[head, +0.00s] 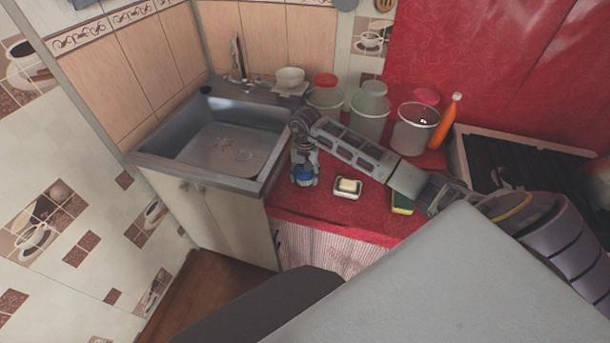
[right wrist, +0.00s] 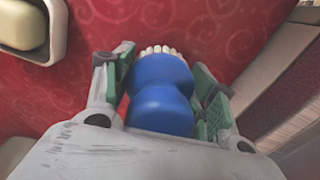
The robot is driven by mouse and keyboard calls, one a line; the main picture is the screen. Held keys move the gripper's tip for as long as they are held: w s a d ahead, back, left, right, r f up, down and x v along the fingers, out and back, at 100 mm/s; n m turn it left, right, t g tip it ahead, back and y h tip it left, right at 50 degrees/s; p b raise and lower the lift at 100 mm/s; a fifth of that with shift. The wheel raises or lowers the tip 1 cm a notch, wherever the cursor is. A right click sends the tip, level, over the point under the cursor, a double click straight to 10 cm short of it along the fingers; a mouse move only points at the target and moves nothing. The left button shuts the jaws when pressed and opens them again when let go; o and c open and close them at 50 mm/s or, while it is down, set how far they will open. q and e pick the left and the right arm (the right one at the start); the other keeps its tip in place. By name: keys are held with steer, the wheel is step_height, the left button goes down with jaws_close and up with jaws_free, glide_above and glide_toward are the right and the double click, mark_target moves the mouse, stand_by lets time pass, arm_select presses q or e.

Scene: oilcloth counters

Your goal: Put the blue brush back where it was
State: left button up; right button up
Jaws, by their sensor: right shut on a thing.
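The blue brush (right wrist: 160,100) is between the fingers of my right gripper (right wrist: 166,92), with its pale bristles showing at the far end in the right wrist view. In the head view the right gripper (head: 305,168) points down beside the sink's right edge, with the blue brush (head: 304,178) low between its fingers. It is over the red counter (head: 290,201); I cannot tell whether the brush touches the cloth. My left gripper is not in view.
A soap dish with soap (head: 347,187) and a yellow-green sponge (head: 402,203) lie right of the gripper. Clear containers (head: 369,118) and an orange bottle (head: 446,122) stand behind. The sink (head: 215,145) is left. A stove (head: 520,165) is right.

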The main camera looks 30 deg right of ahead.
steer(key=shift+f, duration=0.25)
steer(key=shift+f, duration=0.15)
steer(key=o, duration=1)
step_height(320, 180, up, 12)
steer(key=shift+r, duration=0.15)
stand_by(0.4)
stand_by(0.4)
